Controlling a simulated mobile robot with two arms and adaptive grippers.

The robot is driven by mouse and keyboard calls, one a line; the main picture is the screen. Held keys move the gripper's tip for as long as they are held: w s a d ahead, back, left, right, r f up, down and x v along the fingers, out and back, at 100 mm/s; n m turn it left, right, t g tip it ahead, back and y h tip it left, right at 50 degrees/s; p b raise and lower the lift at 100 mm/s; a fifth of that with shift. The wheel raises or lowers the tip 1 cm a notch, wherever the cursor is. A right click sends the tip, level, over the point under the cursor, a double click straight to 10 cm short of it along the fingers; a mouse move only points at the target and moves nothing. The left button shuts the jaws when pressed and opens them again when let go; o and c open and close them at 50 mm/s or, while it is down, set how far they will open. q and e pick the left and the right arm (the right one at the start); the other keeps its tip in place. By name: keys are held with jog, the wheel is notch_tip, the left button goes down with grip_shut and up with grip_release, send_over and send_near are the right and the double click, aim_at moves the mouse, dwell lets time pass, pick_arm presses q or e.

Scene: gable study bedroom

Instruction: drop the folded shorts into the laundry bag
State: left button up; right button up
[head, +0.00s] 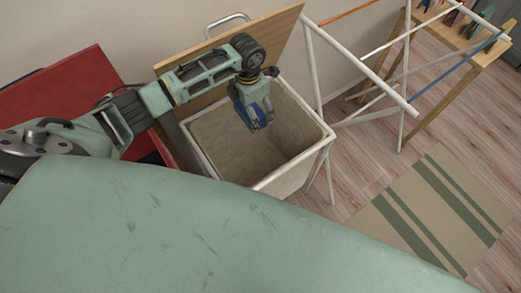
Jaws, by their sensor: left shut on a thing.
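The laundry bag (310,167) is a square, off-white hamper with a light cloth lining, and its wooden lid (289,40) stands open at the back. My left arm reaches in from the left over it. My left gripper (252,112) points down above or inside the bag's opening and is shut on a small blue folded thing, which looks like the folded shorts (264,110). The gripper hides part of the shorts. The visible inside of the bag looks empty. My right gripper is not in view.
A red case or box (62,88) stands left of the bag. A white drying rack (368,68) with orange and blue bars stands to the right. Beyond it is a wooden table (463,52) with small coloured items. A striped rug (440,208) lies on the wooden floor.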

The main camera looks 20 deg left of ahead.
pick_arm(q)
notch_tip(320, 180, down, 4)
jog(key=shift+r+b, duration=0.25)
jog(key=shift+b, duration=0.7)
jog(key=shift+w+f, duration=0.1)
jog(key=shift+f, duration=0.1)
jog(key=o, duration=0.9)
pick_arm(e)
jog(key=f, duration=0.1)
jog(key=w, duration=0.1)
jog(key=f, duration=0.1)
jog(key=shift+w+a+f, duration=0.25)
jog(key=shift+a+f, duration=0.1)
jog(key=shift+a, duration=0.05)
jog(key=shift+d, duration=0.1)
pick_arm(q)
jog(key=shift+r, duration=0.15)
notch_tip(320, 180, up, 12)
jog(key=shift+f, duration=0.1)
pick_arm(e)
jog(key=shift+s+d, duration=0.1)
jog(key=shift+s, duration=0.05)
